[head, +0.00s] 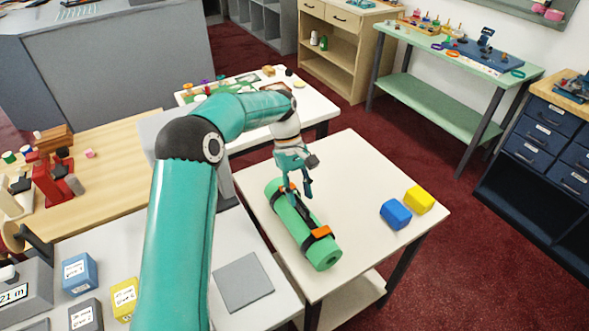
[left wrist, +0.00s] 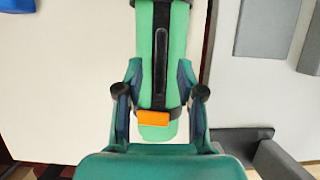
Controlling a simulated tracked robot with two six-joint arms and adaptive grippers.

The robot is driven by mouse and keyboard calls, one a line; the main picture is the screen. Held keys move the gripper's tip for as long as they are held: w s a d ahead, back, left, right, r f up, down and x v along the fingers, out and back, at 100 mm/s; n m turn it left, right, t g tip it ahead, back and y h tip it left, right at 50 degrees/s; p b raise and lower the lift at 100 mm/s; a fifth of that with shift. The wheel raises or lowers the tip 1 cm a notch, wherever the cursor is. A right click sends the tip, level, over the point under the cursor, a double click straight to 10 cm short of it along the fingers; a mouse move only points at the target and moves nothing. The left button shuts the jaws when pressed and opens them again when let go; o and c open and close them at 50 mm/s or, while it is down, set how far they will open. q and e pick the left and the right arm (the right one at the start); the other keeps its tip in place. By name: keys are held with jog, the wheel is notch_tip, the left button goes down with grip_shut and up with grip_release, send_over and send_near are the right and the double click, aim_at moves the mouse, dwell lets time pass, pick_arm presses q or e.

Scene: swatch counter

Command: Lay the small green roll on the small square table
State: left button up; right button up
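The small green roll (head: 293,218) lies lengthwise on the small square table (head: 354,167), bound by black straps with orange buckles. Its hollow near end faces me. My left gripper (head: 299,192) is over the roll's far end, fingers spread, pointing down. In the left wrist view, the green roll (left wrist: 174,70) runs up between the two fingers (left wrist: 160,80), close to both. One orange buckle shows just below the fingertips. Whether the fingertips touch the roll is hard to tell. My right gripper is not in view.
A blue block (head: 396,214) and a yellow block (head: 419,199) stand on the table's right part. A grey square pad (head: 243,283) lies on the white counter to the left. The tabletop between roll and blocks is clear.

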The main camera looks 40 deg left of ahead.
pick_arm(q)
jog(key=v, duration=0.8)
jog(key=shift+r, duration=0.25)
jog(key=shift+a, duration=0.1)
